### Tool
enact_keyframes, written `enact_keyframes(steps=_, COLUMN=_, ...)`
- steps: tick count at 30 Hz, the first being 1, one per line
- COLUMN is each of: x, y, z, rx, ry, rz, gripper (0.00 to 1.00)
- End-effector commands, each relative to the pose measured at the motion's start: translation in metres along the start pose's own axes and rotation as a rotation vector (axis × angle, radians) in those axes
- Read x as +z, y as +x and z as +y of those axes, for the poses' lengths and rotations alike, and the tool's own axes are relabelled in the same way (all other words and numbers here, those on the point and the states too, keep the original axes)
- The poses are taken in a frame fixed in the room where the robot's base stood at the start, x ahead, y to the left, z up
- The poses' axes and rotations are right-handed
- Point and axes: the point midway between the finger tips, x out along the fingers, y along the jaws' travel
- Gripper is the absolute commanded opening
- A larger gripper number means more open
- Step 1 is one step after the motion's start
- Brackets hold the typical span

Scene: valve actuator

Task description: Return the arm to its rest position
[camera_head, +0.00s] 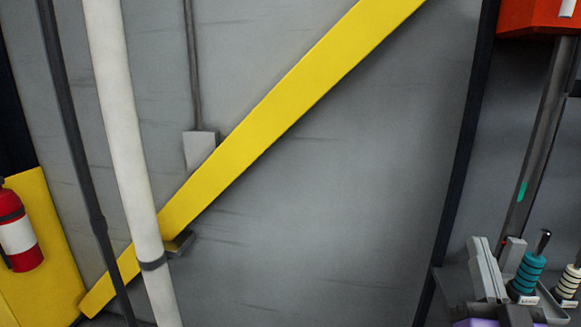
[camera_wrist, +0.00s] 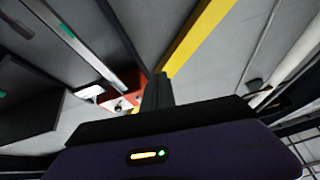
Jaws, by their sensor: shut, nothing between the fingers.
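My gripper (camera_wrist: 158,82) shows in the wrist view, with its dark fingers together and nothing between them. Its dark purple body, with a small yellow and green light, fills the lower part of that view. The fingers stand out against a grey wall and a yellow beam. In the head view, a bit of purple shows at the bottom edge, right of centre, but too little shows to tell the arm's pose.
A yellow diagonal beam (camera_head: 290,100) crosses the grey wall (camera_head: 350,190), with a white pipe (camera_head: 120,130) at left. A fire extinguisher (camera_head: 18,230) hangs far left. Teal-handled (camera_head: 527,272) and cream-handled (camera_head: 568,283) tools stand at lower right, below a red box (camera_head: 540,16).

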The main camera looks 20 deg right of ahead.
Motion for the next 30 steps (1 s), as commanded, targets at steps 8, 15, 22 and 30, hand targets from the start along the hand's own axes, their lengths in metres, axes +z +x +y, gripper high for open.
enact_keyframes(steps=8, x=0.043, y=-0.109, z=-0.038, rx=-0.064, ry=0.042, rz=-0.166, gripper=0.0)
enact_keyframes(steps=15, x=0.059, y=-0.203, z=-0.059, rx=-0.158, ry=0.038, rz=-0.332, gripper=0.0)
enact_keyframes(steps=22, x=0.066, y=-0.294, z=-0.067, rx=-0.284, ry=0.004, rz=-0.534, gripper=0.0)
enact_keyframes(steps=30, x=0.067, y=-0.381, z=-0.059, rx=-0.425, ry=-0.034, rz=-0.752, gripper=0.0)
